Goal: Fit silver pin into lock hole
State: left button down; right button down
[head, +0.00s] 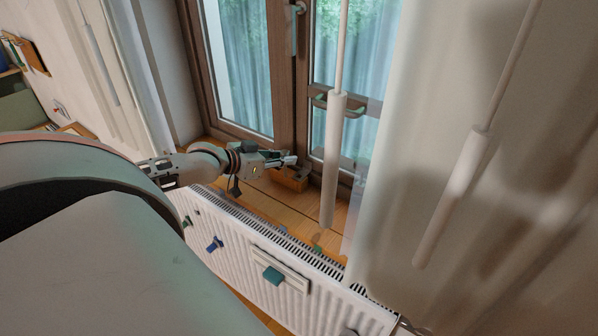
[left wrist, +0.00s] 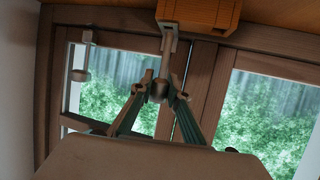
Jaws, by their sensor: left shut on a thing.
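My left gripper (head: 284,160) reaches in from the left, low in front of the window frame and just above the sill. In the left wrist view, its two fingers (left wrist: 158,92) close on a small greyish piece (left wrist: 158,86), which looks like the silver pin. The fingers hide much of it. A pale metal fitting (left wrist: 168,28) lies beyond it, beside an orange-brown box (left wrist: 205,12). The box also shows in the head view (head: 288,180), just below the gripper tip. I cannot make out the lock hole, nor whether the pin touches the fitting. My right gripper is not in view.
A white radiator (head: 240,255) stands under the wooden sill (head: 300,211), with blue and teal pieces on its front. White cylinders (head: 333,160) hang at the right before a pale curtain (head: 400,170). A window handle (head: 295,25) is above the gripper.

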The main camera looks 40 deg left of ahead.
pick_arm(q)
jog(key=w, duration=0.5)
jog(key=shift+w+d+f+b, duration=0.15)
jog(key=shift+f+b, duration=0.15)
jog(key=shift+f, duration=0.85)
jog(key=shift+s+d+f+b, duration=0.15)
jog(key=shift+f+b, duration=0.2)
jog(key=shift+f, duration=0.85)
jog(key=shift+w+d+f+b, duration=0.15)
jog(key=shift+f+b, duration=0.15)
jog(key=shift+f, duration=0.85)
jog(key=shift+f, duration=0.1)
jog(key=c, duration=1.9)
grip_release()
jog(key=shift+p+v, duration=1.55)
jog(key=shift+v, duration=4.5)
